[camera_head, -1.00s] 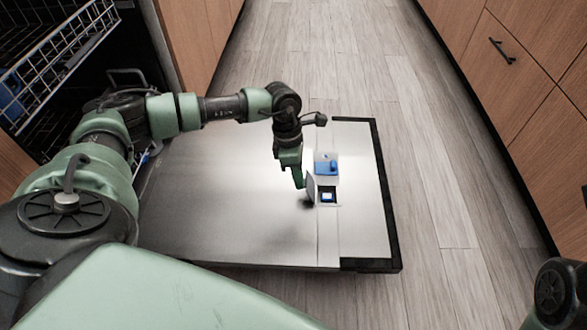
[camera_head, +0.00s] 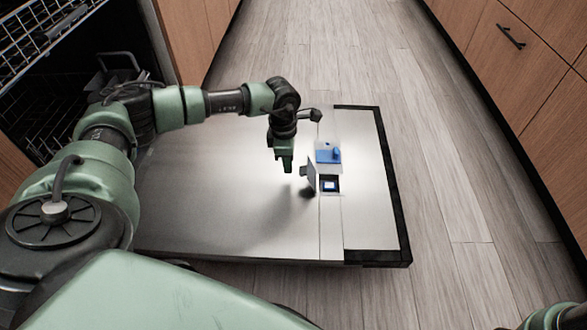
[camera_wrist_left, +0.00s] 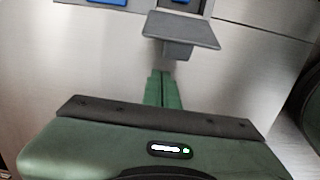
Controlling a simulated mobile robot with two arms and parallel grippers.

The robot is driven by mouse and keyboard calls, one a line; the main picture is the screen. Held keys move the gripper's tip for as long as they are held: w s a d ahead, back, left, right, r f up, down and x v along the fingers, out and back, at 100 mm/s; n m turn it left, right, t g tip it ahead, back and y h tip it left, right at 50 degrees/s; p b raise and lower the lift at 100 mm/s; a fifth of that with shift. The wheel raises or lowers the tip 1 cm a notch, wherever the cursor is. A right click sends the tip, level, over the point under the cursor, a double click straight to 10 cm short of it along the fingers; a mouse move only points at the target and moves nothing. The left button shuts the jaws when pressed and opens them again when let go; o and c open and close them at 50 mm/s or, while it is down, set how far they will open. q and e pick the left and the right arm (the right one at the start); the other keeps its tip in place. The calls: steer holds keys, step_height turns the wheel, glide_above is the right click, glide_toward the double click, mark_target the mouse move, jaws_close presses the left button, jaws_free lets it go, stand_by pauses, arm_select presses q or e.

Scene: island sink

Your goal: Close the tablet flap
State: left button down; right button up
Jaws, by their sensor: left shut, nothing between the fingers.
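The tablet flap (camera_head: 311,174) is a grey plate at the left side of the tablet compartment (camera_head: 329,185) in the open dishwasher door. It stands open, tilted up from the door. A blue and white piece shows inside the compartment. In the left wrist view the flap (camera_wrist_left: 182,30) is at the top, with a darker block on its near side. My left gripper (camera_head: 286,170) is shut and empty, to the left of the flap and apart from it. In the left wrist view its fingertips (camera_wrist_left: 163,73) point toward the flap. My right gripper is out of view.
The dishwasher door (camera_head: 220,190) lies open and flat, with bare room left of the flap. A blue-lidded compartment (camera_head: 328,154) sits just beyond the tablet compartment. A wire rack (camera_head: 45,45) is at upper left. Wooden drawers (camera_head: 520,75) stand on the right.

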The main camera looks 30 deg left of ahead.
arm_select(q)
steer(key=shift+w+d+r+b, duration=0.3)
steer(key=shift+w+d, duration=0.1)
steer(key=shift+d, duration=0.3)
steer(key=shift+r, duration=0.1)
